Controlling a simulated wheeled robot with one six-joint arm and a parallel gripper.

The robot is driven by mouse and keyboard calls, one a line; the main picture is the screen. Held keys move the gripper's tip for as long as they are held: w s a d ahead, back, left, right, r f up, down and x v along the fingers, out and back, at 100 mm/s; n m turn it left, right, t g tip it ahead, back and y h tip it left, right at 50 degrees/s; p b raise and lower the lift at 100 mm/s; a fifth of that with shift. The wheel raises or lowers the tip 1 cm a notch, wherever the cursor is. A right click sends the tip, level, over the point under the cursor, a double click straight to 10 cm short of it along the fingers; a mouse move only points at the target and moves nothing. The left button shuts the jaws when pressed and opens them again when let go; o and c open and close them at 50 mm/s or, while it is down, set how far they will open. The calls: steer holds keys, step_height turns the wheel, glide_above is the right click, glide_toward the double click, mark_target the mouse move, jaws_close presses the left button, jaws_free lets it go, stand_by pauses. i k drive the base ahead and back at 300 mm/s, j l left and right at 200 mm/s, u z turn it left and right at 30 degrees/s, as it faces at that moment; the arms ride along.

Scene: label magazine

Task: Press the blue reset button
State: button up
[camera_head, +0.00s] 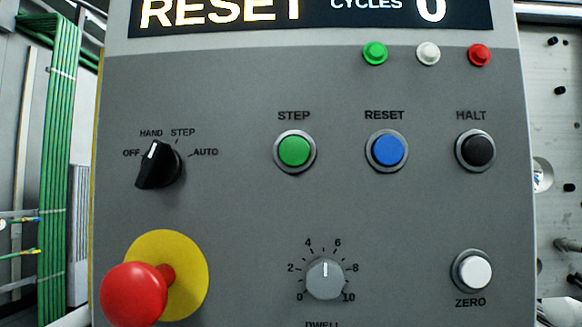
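The blue reset button (388,150) sits in a silver ring on a grey control panel (230,220), under the label RESET. It is right of centre in the camera_head view, between the green STEP button (294,151) and the black HALT button (479,150). A dark display (315,14) at the top of the panel reads RESET and CYCLES 0. Nothing covers the blue button. My gripper does not show in this view.
A red mushroom button (133,294) on a yellow disc sticks out at the lower left. A black selector knob (158,166), a grey dwell dial (325,279) and a white ZERO button (475,272) are nearby. Green cables (60,100) run outside the panel's left edge.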

mark_target(387, 150)
steer(key=z, duration=1.2)
steer(key=k+j, duration=1.05)
steer(key=k, duration=0.15)
